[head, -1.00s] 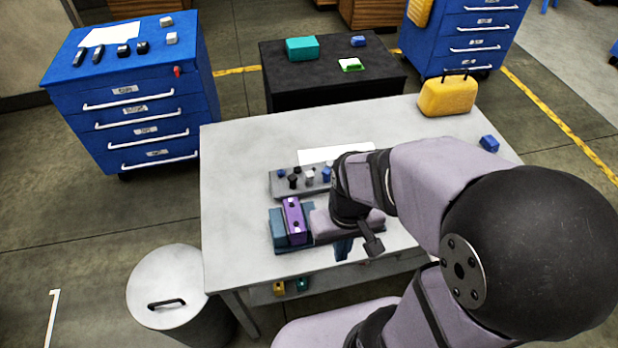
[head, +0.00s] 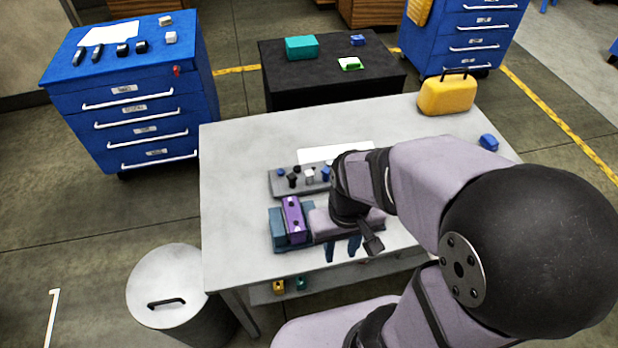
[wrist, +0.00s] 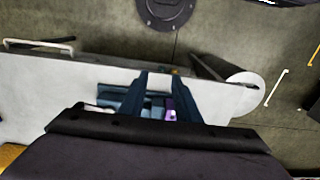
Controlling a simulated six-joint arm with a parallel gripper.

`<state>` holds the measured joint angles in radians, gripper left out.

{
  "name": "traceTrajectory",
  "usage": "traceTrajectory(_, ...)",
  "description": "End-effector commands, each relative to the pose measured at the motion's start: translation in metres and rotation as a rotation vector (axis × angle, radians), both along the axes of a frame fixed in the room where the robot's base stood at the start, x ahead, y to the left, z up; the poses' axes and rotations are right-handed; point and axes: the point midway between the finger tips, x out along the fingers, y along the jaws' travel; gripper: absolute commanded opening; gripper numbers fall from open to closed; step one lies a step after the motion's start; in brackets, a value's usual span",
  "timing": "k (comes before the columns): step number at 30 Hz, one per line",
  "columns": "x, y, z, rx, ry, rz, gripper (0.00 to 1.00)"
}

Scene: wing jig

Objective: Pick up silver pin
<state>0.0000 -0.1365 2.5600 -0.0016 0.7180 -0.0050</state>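A light silver pin (head: 310,175) stands in the grey pin tray (head: 275,188) near the middle of the table, among black and blue pins. My gripper (head: 342,252) is in front of the tray, over the table's front edge, pointing down. Its two dark blue fingers are apart with nothing visible between them. They also show spread in the wrist view (wrist: 159,78). The jig with a purple block (head: 294,218) on a teal base lies just left of my gripper. The wrist view shows the purple block (wrist: 170,112) by one finger. I cannot make out the silver pin there.
A white sheet (head: 325,153) lies behind the tray. A yellow case (head: 446,97) and a small blue block (head: 489,142) are at the table's right. The table's left side is clear. A round bin (head: 172,282) stands at the front left.

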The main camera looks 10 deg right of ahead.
Motion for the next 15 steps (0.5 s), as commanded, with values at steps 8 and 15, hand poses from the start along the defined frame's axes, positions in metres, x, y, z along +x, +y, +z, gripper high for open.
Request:
traceTrajectory(8, 0.014, 0.0, -0.005, 0.004, -0.014, 0.004, 0.3)
traceTrajectory(15, 0.101, 0.0, -0.032, 0.026, -0.11, 0.037, 0.3)
